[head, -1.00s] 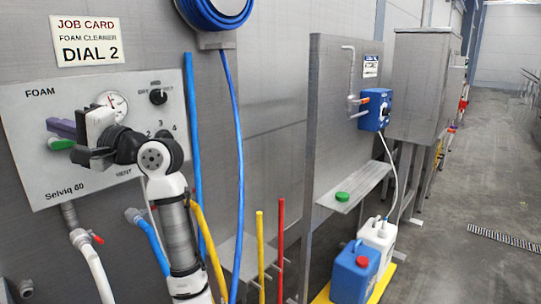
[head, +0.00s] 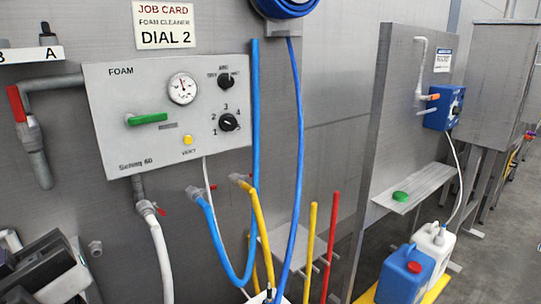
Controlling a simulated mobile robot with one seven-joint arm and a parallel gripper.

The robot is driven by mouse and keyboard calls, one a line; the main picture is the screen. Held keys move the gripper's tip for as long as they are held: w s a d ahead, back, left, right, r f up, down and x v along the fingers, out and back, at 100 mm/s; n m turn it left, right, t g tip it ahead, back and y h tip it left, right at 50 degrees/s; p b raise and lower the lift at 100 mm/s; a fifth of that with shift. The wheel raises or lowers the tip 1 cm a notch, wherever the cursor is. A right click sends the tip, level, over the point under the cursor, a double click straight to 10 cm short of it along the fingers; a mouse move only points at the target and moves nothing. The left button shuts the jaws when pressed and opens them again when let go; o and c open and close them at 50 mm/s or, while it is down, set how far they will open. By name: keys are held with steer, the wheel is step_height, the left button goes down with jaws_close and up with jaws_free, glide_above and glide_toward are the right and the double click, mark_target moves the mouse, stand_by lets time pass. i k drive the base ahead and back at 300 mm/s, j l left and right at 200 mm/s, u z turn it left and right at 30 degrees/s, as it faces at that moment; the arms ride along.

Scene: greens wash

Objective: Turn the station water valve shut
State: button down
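The grey FOAM panel (head: 205,155) carries a green lever handle (head: 148,119), which lies nearly level; the small plate below it is unreadable. A red handle (head: 16,103) stands upright on the grey pipe (head: 45,165) left of the panel. I cannot tell which of these is the station water valve. Dark blocky parts that look like my gripper (head: 42,270) are at the bottom left corner, cut off by the frame edge. They are below and left of the panel, apart from both handles in the picture. Whether the fingers are open is unclear.
The panel also has a gauge (head: 183,88), a numbered dial (head: 229,122) and a yellow button (head: 188,140). A white hose (head: 160,255), blue hose (head: 225,255) and yellow hose (head: 262,225) hang below. Blue and white jugs stand at the lower right.

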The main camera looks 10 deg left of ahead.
mark_target(12, 94)
steer(key=u, duration=1.65)
steer(key=l, duration=0.6)
steer(key=k+l, duration=0.1)
steer(key=l, duration=0.5)
steer(key=i+j, duration=0.45)
steer(key=j, duration=0.25)
steer(key=i+j, duration=0.25)
steer(key=j, duration=0.1)
